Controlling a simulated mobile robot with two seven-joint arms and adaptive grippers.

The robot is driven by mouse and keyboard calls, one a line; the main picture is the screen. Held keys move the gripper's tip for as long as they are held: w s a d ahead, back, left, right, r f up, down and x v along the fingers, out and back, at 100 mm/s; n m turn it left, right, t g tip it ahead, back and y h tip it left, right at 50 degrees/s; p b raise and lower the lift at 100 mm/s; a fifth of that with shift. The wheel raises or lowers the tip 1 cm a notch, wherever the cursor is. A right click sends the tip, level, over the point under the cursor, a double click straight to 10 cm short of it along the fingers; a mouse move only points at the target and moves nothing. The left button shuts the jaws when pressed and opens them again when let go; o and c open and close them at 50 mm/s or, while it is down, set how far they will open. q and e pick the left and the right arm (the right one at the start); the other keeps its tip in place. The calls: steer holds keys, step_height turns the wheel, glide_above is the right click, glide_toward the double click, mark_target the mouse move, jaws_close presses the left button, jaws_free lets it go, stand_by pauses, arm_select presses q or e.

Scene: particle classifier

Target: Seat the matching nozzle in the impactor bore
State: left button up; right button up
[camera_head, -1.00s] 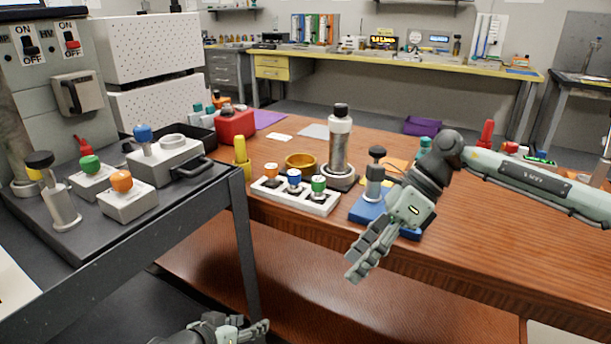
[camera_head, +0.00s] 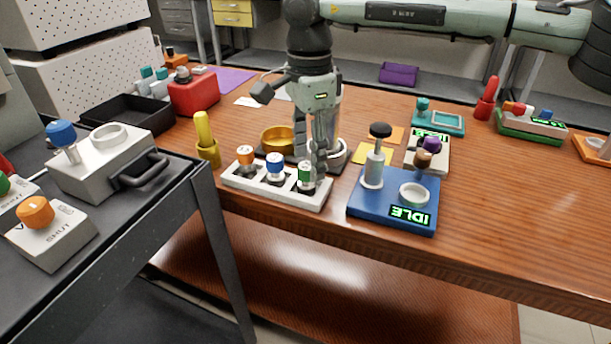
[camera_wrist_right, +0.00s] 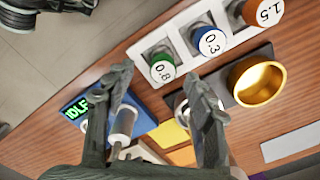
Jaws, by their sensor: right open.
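A white rack (camera_head: 262,189) holds three capped nozzles: orange (camera_head: 245,156), blue (camera_head: 275,166) and green (camera_head: 306,175). In the right wrist view the caps read 1.5 on orange (camera_wrist_right: 268,12), 0.3 on blue (camera_wrist_right: 210,42) and 0.8 on green (camera_wrist_right: 162,68). My right gripper (camera_head: 318,178) points down at the rack's right end, by the green nozzle. I cannot tell where the bore is. My left gripper is out of view.
A blue device (camera_head: 410,220) with an IDLE display and upright plunger stands right of the rack. A brass bowl (camera_head: 277,139) and a yellow holder (camera_head: 207,150) stand behind and left. A dark cart (camera_head: 120,238) borders the left. The front right tabletop is clear.

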mark_target(307, 165)
steer(key=f, duration=0.4)
steer(key=shift+w+a+f, duration=0.1)
steer(key=shift+a, duration=0.1)
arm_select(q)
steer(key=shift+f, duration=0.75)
arm_select(e)
steer(key=shift+c, duration=0.6)
jaws_close()
